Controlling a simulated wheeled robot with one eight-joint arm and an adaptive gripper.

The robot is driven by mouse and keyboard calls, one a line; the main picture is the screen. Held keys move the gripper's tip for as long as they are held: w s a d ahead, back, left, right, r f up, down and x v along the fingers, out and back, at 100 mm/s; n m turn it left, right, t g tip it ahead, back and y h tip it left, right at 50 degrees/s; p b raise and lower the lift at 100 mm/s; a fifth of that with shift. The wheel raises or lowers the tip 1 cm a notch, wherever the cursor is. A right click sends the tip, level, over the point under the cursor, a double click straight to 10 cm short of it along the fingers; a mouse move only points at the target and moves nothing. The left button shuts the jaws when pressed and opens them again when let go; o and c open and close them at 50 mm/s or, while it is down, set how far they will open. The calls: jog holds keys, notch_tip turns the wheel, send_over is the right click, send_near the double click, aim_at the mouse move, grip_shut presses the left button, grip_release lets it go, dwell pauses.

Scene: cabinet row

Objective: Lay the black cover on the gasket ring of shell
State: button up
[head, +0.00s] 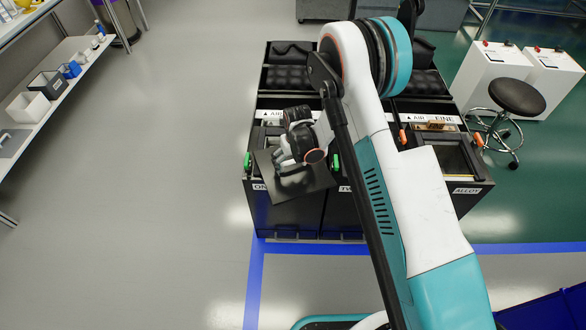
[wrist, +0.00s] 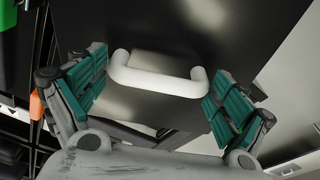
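The black cover (head: 297,186) is a flat dark plate, turned askew at the front left of the cabinet row, overlapping the front edge from above. In the wrist view the cover (wrist: 150,25) fills the upper middle, with a white bar handle (wrist: 155,82) on it. My gripper (wrist: 162,80) has its two green-padded fingers at the two ends of this handle, seemingly closed on it. In the head view my gripper (head: 292,160) is directly over the cover. No shell or gasket ring can be made out; the cover and my arm hide much of the cabinet top.
The black cabinet row (head: 285,222) has green and orange levers along its top and a framed recess (head: 450,158) at right. A stool (head: 517,97) and white boxes (head: 492,72) stand at right. A shelf (head: 60,85) is at far left. The floor at left is clear.

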jog(key=c, duration=0.9)
jog(key=shift+c, duration=0.2)
jog(key=shift+r, duration=0.15)
notch_tip(320, 180, up, 20)
jog(key=p, duration=0.7)
jog(key=s+d+r, duration=0.1)
jog(key=s+d, duration=0.1)
jog(key=d, duration=0.1)
jog(key=s+d+r+m, duration=0.1)
jog(key=d, duration=0.3)
jog(key=s+d+r+m, duration=0.1)
jog(key=s+d, duration=0.1)
jog(key=d, duration=0.2)
jog(key=shift+s+d+r, duration=0.15)
jog(key=shift+s+r, duration=0.2)
jog(key=shift+c, duration=0.8)
jog(key=s+d+r, duration=0.1)
jog(key=s+d, duration=0.1)
jog(key=s+d+m, duration=0.1)
jog(key=s+d, duration=0.2)
jog(key=s+d+r+m, duration=0.1)
jog(key=s+d, duration=0.2)
jog(key=shift+d+r+h, duration=0.15)
jog(key=shift+r+h, duration=0.15)
jog(key=shift+r, duration=0.05)
jog(key=shift+c, duration=1.1)
jog(key=shift+w+f, duration=0.1)
